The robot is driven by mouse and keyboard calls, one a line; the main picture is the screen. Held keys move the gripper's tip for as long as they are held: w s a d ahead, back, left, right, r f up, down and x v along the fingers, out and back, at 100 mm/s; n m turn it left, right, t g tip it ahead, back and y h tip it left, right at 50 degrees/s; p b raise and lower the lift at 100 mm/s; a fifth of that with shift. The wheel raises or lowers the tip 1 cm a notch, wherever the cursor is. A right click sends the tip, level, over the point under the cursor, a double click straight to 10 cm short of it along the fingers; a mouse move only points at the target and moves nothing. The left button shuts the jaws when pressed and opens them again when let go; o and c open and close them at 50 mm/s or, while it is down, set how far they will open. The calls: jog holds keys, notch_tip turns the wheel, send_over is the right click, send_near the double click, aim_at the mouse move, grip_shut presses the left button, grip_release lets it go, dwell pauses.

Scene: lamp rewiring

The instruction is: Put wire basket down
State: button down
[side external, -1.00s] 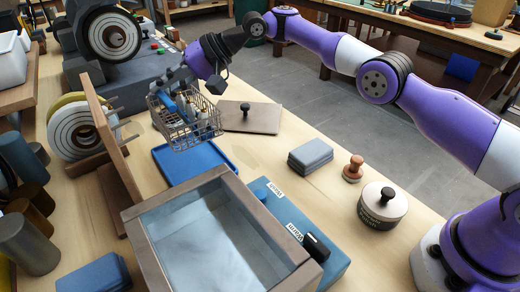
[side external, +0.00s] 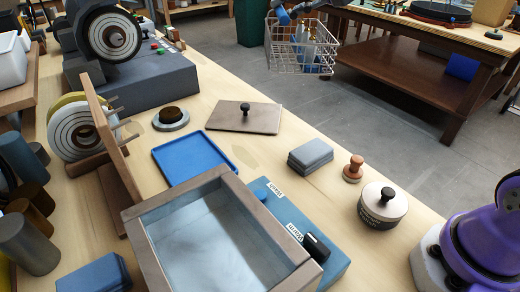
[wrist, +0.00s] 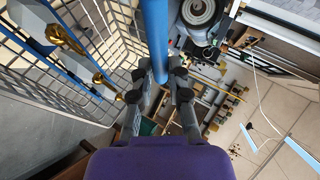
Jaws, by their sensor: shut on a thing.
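The wire basket (side external: 303,50) hangs in the air at the top of the side external view, well above the bench's far side. It holds several grey and blue items that are too small to name. In the wrist view the basket's mesh (wrist: 40,85) fills the left side, with brass-tipped parts inside. My gripper (wrist: 165,78) is shut on the basket's blue handle bar (wrist: 154,40). In the side external view the top edge cuts off most of my gripper. The blue tray (side external: 193,159) lies empty on the bench.
An open bath with clear liquid (side external: 213,232) stands in front, beside its blue control box (side external: 330,270). A grinder (side external: 108,40) stands behind.

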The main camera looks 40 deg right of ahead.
jog(key=shift+m+h, duration=0.3)
jog(key=shift+h, duration=0.1)
jog(key=s, duration=0.4)
jog(key=shift+s+f, duration=0.1)
jog(key=shift+f, duration=0.3)
jog(key=shift+s+a+f, duration=0.2)
jog(key=shift+s+a, duration=0.25)
jog(key=shift+a, duration=0.2)
jog(key=shift+s+a+f, duration=0.2)
jog(key=shift+s+a, duration=0.2)
jog(key=shift+a, duration=0.2)
jog(key=s+a+n+g+y, duration=0.3)
jog(key=s+a+n, duration=0.15)
jog(key=a, duration=0.85)
jog(key=s+a+n+g+y, duration=0.25)
jog(key=s+a, duration=0.35)
jog(key=a, duration=0.6)
jog(key=shift+n+t, duration=0.25)
jog(key=shift+n, duration=0.05)
jog(key=shift+a+f, duration=0.2)
jog(key=shift+f, duration=4.5)
jog(key=shift+a+f, duration=0.15)
jog(key=shift+f, duration=4.55)
